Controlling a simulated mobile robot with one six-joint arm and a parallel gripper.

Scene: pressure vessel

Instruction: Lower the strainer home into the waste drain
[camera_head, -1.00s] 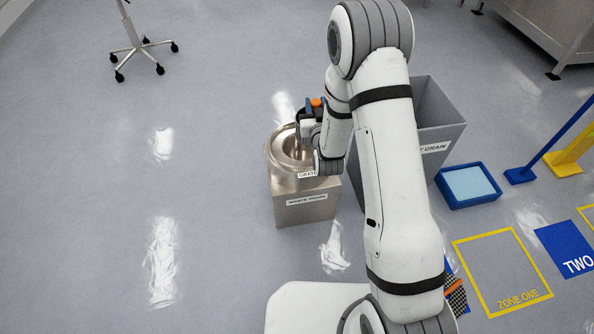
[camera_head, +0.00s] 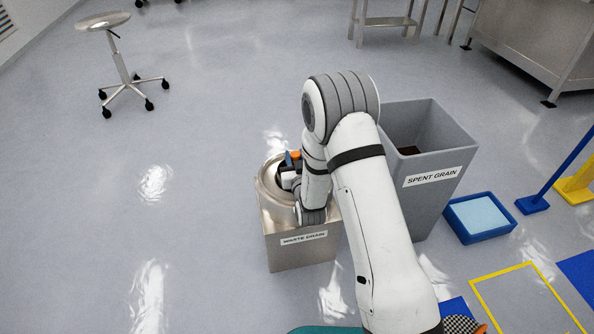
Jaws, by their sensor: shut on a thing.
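The waste drain (camera_head: 301,255) is a steel box with a round basin in its top and a WASTE DRAIN label on its front. It stands left of my arm. My gripper (camera_head: 289,172) is over the basin, close to its opening, pointing down, and is mostly behind my wrist. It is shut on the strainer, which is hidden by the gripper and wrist. I cannot tell whether the strainer touches the drain or how it is tilted.
A grey SPENT GRAIN bin (camera_head: 432,180) stands just right of the drain, behind my arm. A blue tray (camera_head: 480,218) with a pale pad lies farther right. A stool (camera_head: 120,70) stands at the back left. The floor left of the drain is clear.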

